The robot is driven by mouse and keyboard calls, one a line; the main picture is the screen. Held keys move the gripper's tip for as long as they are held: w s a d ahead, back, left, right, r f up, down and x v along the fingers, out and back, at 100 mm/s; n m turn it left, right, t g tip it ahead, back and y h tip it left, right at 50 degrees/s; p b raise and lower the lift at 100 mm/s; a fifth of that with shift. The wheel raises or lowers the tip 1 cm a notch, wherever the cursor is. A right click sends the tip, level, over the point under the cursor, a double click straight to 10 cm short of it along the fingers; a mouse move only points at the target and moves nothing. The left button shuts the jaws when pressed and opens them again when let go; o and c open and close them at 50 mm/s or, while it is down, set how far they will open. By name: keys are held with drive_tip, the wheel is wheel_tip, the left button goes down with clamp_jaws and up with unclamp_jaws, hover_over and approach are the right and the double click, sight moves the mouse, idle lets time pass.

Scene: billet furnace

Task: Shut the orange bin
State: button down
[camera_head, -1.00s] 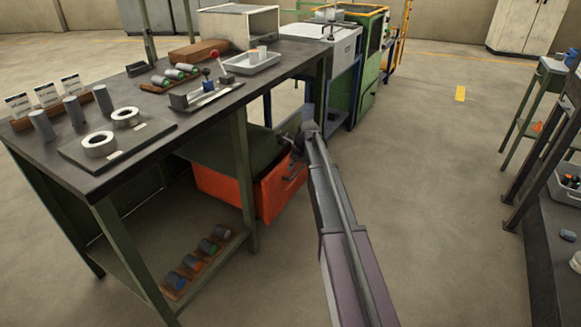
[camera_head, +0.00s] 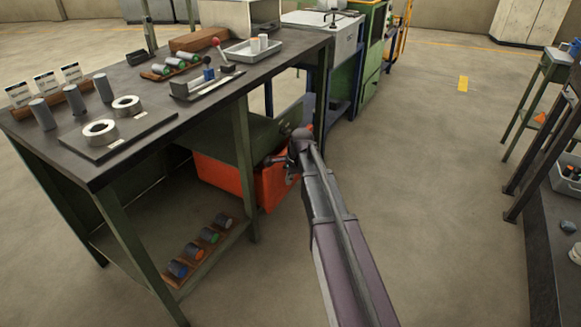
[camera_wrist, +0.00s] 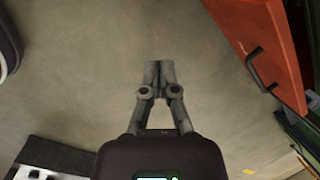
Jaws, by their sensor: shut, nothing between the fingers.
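The orange bin (camera_head: 228,177) hangs low under the left bench, below a dark green cover. Its front end shows to the right of the bench leg, partly hidden by my arm. In the wrist view its orange front (camera_wrist: 254,22) is at the upper right, with a dark bar handle (camera_wrist: 256,72). My gripper (camera_head: 272,160) is beside the bin's front end in the head view. In the wrist view my gripper (camera_wrist: 155,64) has its fingers together and empty, pointing over bare floor. It appears left of the handle and apart from it.
The bench top (camera_head: 75,155) holds rings, cylinders, a lever fixture and a white tray (camera_head: 254,50). A lower shelf (camera_head: 196,270) carries several coloured-end cylinders. Green machines stand behind. Clear floor (camera_head: 430,190) lies right of my arm, before a dark rack.

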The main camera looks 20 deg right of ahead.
drive_tip(key=s+a+n+g+h, duration=0.1)
drive_tip(key=s+a+n, duration=0.1)
drive_tip(key=s+n, duration=0.6)
drive_tip(key=s+a+n+h, duration=0.1)
drive_tip(key=s+a+n, duration=0.1)
drive_tip(key=s+n, duration=0.7)
drive_tip(key=s, duration=0.5)
drive_tip(key=shift+s+a+f+g, duration=0.2)
drive_tip(key=shift+s+f+g, duration=0.1)
drive_tip(key=shift+s+g, duration=0.1)
drive_tip(key=shift+d, duration=0.15)
